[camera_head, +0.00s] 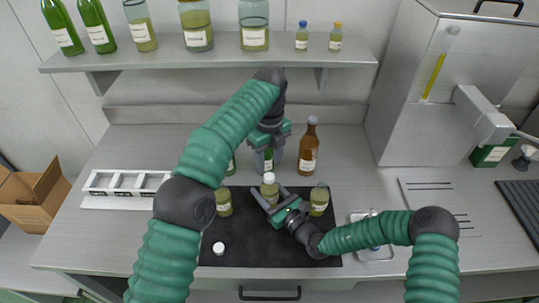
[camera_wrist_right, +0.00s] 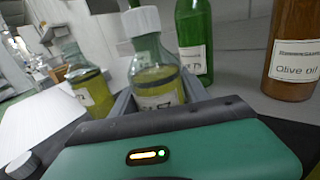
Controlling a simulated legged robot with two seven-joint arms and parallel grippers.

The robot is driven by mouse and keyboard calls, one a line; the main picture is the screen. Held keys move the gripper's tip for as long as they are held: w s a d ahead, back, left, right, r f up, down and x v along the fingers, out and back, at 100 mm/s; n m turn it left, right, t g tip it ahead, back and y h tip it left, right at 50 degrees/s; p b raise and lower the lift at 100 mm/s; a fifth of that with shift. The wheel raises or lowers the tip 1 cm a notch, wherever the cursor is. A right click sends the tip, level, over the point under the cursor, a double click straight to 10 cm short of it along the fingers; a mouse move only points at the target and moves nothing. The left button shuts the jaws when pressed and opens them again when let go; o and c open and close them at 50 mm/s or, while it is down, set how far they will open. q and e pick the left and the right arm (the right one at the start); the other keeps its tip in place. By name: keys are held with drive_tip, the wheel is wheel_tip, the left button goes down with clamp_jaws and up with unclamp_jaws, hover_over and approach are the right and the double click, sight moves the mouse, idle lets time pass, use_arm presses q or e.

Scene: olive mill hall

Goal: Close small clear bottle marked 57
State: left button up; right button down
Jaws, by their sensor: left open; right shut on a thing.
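A small clear bottle (camera_head: 269,188) with yellow-green oil and a white cap (camera_head: 268,177) stands upright on the dark mat. My right gripper (camera_head: 270,199) is shut on its body. In the right wrist view, the bottle (camera_wrist_right: 150,70) has the cap (camera_wrist_right: 141,20) on its neck; I cannot tell if it is tight. Its label is partly hidden, and the number is not clearly readable. My left gripper (camera_head: 268,160) is open, pointing down above and behind the bottle, apart from its cap. A green bottle (camera_wrist_right: 193,35) shows behind the held bottle.
Clear bottles stand left (camera_head: 223,204) and right (camera_head: 321,197) on the mat (camera_head: 250,252). A loose white cap (camera_head: 218,248) lies front left. A brown bottle (camera_head: 308,150) stands behind. A white rack (camera_head: 124,184) is left, a small tray (camera_head: 376,252) right. A bottle shelf (camera_head: 215,57) hangs above.

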sight(269, 176)
use_arm(q)
drive_tip(key=n, duration=0.6)
drive_tip(key=shift+r+n, duration=0.25)
drive_tip(key=shift+n, duration=0.15)
drive_tip(key=n, duration=0.6)
drive_tip(key=shift+r, duration=0.25)
drive_tip(key=n, duration=0.6)
drive_tip(key=shift+r+n, duration=0.35)
drive_tip(key=shift+n, duration=0.05)
drive_tip(key=n, duration=0.5)
drive_tip(key=shift+r, duration=0.3)
drive_tip(key=n, duration=0.3)
drive_tip(key=shift+d+r, duration=0.1)
drive_tip(key=shift+r, duration=0.05)
wheel_tip(269, 176, down, 8)
drive_tip(key=shift+s, duration=0.1)
